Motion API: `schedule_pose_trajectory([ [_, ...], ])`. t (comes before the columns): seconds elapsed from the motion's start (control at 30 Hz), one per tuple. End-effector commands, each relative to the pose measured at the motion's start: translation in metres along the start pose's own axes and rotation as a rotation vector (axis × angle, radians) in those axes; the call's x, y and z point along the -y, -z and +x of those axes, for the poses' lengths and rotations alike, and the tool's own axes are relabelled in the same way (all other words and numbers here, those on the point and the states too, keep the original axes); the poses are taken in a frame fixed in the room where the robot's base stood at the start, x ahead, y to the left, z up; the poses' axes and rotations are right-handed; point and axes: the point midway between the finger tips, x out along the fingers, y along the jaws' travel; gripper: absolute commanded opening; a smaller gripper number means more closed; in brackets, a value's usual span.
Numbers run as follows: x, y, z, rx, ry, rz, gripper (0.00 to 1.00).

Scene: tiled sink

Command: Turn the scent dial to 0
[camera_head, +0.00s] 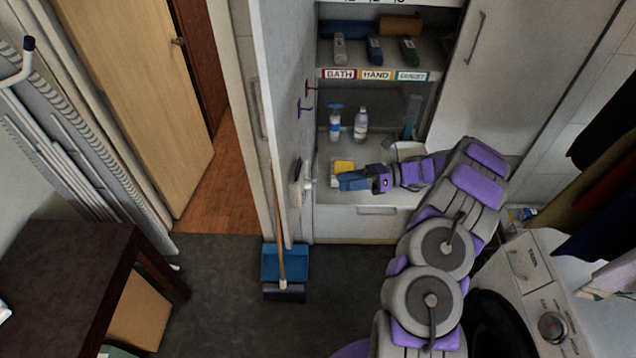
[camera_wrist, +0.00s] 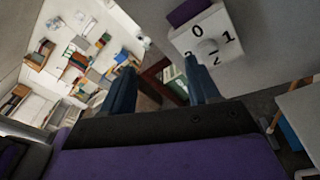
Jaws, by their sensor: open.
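The scent dial is a white box with a round pale knob (camera_wrist: 207,47) and the black numerals 0, 1 and 2 around it, at the upper right of the wrist view. In the head view the dial (camera_head: 308,183) sits low on the side wall left of the shelf unit. I cannot tell which numeral the knob points to. My gripper (camera_head: 340,181) is just right of the dial, its blue fingers directed at the wall. In the wrist view my gripper (camera_wrist: 161,85) is open and empty, with its right finger near the box's lower edge. Contact is not visible.
A yellow sponge (camera_head: 344,166) and two bottles (camera_head: 361,124) stand in the unit behind my gripper. A broom (camera_head: 279,220) and blue dustpan (camera_head: 270,262) are below the dial. A washing machine (camera_head: 540,290) is at right. The floor at centre is clear.

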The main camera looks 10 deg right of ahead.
Motion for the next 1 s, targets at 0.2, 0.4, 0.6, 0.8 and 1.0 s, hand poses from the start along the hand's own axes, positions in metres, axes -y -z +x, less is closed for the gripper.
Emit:
schedule_pose_trajectory([
  [0.2, 0.036, 0.038, -0.056, 0.131, 0.088, 0.179, 0.61],
  [0.4, 0.049, 0.059, -0.081, 0.191, 0.128, 0.26, 0.61],
  [0.6, 0.051, 0.061, -0.075, 0.201, 0.131, 0.274, 0.61],
  [0.8, 0.056, 0.055, -0.044, 0.199, 0.129, 0.273, 0.61],
  [1.0, 0.062, 0.049, -0.007, 0.201, 0.126, 0.275, 0.61],
])
